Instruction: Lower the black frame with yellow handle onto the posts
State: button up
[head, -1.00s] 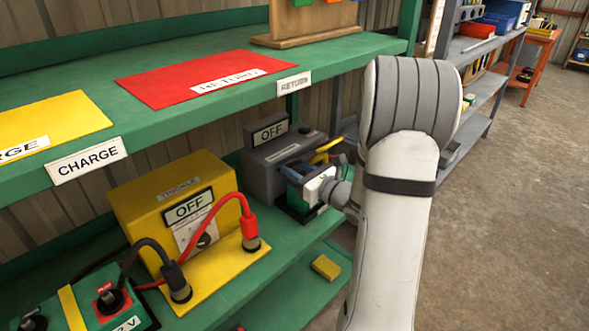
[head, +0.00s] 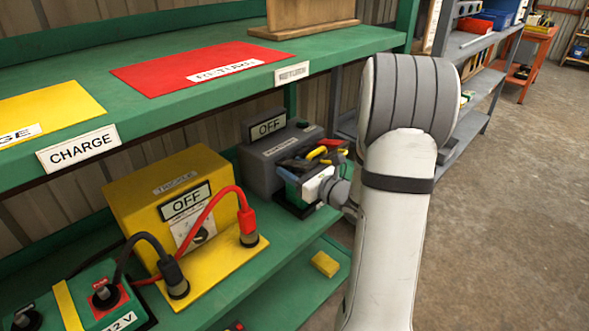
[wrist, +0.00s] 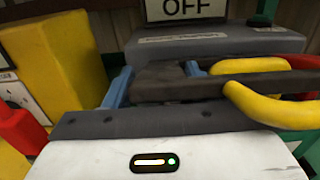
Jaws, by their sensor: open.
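The black frame (wrist: 275,84) with its yellow handle (wrist: 270,106) lies level across the right half of the wrist view; a red curved piece shows behind it.
The grey unit (head: 262,168) with an OFF sign stands behind. A yellow TRICKLE box (head: 165,205) with red and black cables is on the left. The green upper shelf (head: 330,57) overhangs the back. A small yellow block (head: 325,263) lies on the lower shelf.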

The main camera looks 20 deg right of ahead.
jog(key=shift+d, duration=0.1)
jog(key=v, duration=0.7)
jog(key=shift+s+p, duration=0.3)
jog(key=shift+s, duration=0.15)
dwell(0.3)
